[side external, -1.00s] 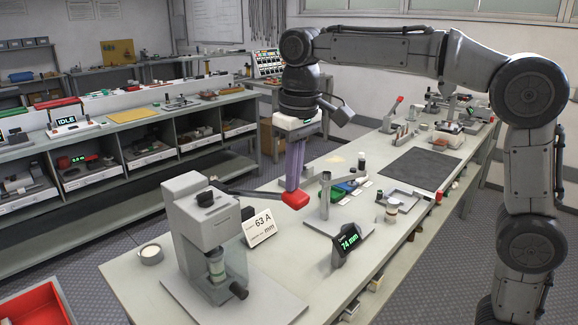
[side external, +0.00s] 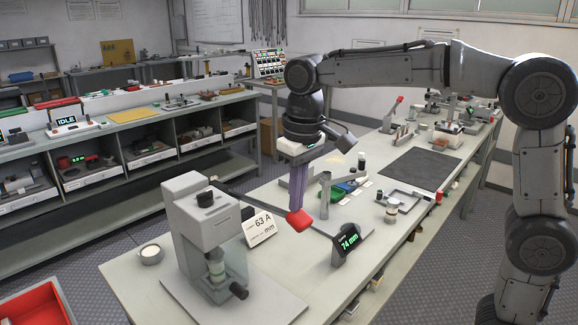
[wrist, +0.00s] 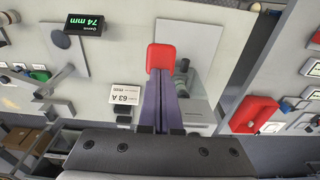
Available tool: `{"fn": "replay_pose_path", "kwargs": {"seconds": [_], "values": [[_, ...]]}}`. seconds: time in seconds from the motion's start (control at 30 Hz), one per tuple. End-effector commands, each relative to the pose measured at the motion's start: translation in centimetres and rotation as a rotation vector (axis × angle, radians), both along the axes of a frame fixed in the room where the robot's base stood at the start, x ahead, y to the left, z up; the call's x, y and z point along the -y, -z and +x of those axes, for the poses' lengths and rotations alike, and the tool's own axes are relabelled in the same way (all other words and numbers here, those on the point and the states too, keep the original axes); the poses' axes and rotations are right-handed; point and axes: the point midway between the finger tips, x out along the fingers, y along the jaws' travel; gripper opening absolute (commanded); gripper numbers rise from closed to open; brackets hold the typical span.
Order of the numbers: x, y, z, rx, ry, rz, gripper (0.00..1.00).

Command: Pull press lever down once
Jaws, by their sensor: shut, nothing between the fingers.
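The grey press (side external: 203,228) stands on its base plate at the front left of the bench.
A white card reading 63 A (side external: 260,228) stands beside the press. A display reading 74 mm (side external: 347,241) stands to the right, near a plate with a grey post (side external: 325,195). A red bin (side external: 38,305) is at the lower left.

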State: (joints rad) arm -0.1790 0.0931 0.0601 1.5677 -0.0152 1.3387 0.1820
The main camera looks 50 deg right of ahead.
Motion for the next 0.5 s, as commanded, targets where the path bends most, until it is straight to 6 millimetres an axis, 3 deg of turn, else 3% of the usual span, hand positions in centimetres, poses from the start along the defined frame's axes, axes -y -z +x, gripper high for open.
{"fn": "replay_pose_path", "kwargs": {"seconds": [0.5], "values": [[0.0,2.2,-0.5,-0.004,0.000,-0.001,0.00]]}}
